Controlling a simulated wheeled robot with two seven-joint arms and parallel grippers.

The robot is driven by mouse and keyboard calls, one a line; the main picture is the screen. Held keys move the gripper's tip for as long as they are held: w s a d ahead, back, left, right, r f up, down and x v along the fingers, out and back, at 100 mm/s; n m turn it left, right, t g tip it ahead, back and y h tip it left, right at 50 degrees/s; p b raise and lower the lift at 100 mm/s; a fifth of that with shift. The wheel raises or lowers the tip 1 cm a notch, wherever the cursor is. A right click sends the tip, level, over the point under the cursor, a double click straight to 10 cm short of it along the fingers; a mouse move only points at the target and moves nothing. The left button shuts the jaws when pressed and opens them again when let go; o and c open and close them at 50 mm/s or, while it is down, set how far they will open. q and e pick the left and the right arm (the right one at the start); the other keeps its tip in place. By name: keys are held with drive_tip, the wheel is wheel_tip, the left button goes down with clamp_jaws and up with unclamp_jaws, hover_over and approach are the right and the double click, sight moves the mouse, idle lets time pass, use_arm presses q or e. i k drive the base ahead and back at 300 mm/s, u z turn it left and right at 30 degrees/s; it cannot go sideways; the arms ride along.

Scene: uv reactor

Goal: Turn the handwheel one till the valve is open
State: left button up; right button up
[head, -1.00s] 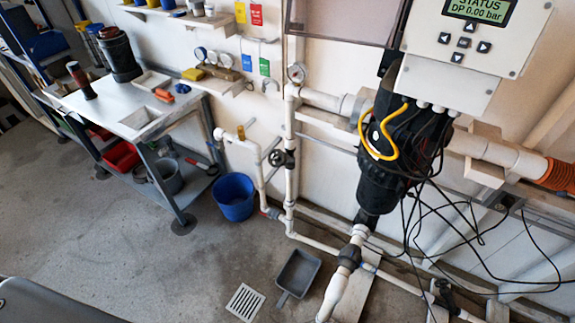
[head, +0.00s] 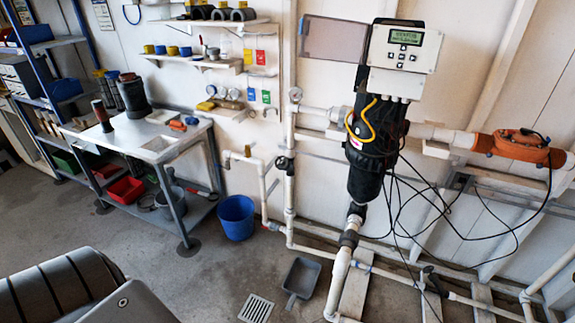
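A small dark handwheel (head: 284,164) sits on the white vertical pipe (head: 290,200) left of the black reactor body (head: 368,165). It is too small to tell whether its valve is open or shut. Another dark valve fitting (head: 430,277) sits on the low pipework at the right; its handle shape is unclear. Neither of my grippers is in view, and nothing touches the handwheel.
A control box with a display (head: 404,48) is above the reactor, with black cables hanging below it. A blue bucket (head: 236,217) and a grey dustpan (head: 301,277) are on the floor. A metal workbench (head: 120,142) stands at the left. The floor in front is mostly clear.

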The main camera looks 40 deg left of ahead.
sight(282, 163)
drive_tip(key=z, duration=0.45)
drive_tip(key=i, duration=1.25)
drive_tip(key=u, duration=0.5)
